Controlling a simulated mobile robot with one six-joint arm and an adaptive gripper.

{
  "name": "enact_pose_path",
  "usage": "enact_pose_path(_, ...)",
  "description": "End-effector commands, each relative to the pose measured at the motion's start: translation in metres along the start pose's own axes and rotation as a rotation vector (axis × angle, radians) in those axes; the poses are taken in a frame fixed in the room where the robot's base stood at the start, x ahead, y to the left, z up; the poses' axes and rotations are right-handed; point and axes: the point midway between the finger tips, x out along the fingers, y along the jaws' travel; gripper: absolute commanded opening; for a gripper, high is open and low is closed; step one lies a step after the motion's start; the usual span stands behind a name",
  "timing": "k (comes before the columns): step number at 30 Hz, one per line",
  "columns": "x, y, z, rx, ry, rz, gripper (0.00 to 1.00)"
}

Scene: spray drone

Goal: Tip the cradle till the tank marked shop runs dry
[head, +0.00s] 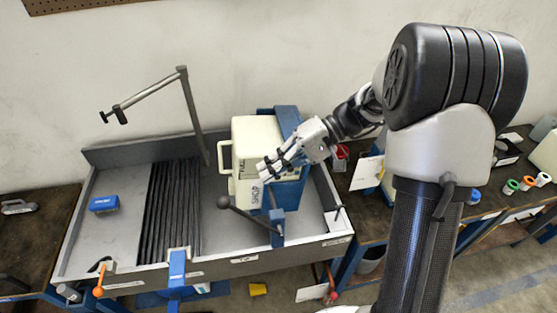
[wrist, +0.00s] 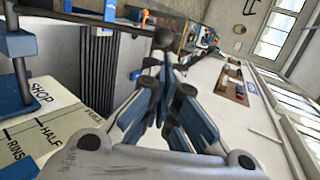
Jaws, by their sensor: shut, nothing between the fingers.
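The cream tank marked SHOP (head: 252,135) sits upright in the blue cradle (head: 289,122), at the right part of a grey sink tray. In the wrist view the tank (wrist: 70,120) shows SHOP, HALF and a partly cut-off RINS mark. A lever with a black ball knob (head: 223,202) runs from a blue block (head: 277,230) at the cradle's front; the knob also shows in the wrist view (wrist: 166,38). My gripper (head: 264,172) is shut and empty, in front of the tank's face and above the lever. The liquid level inside the tank cannot be seen.
The grey tray (head: 115,245) holds a blue brush (head: 104,203) and black ribs (head: 172,205). A bent metal post (head: 192,110) stands at its back. An orange-tipped handle (head: 98,292) and a blue clamp (head: 177,268) are at the front edge. A cluttered bench (head: 490,190) lies right.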

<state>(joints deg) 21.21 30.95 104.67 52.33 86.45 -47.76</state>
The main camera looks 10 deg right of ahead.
Motion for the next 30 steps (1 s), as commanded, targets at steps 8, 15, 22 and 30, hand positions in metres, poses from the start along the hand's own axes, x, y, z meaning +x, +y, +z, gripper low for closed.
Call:
enact_pose_path(8, 0.058, 0.000, 0.001, 0.001, -0.003, 0.000, 0.00)
enact_pose_path(15, 0.083, 0.000, 0.000, 0.000, 0.000, 0.002, 0.00)
enact_pose_path(22, 0.087, 0.000, 0.000, 0.000, 0.001, 0.002, 0.00)
enact_pose_path(30, 0.093, -0.001, 0.000, 0.000, -0.003, 0.023, 0.00)
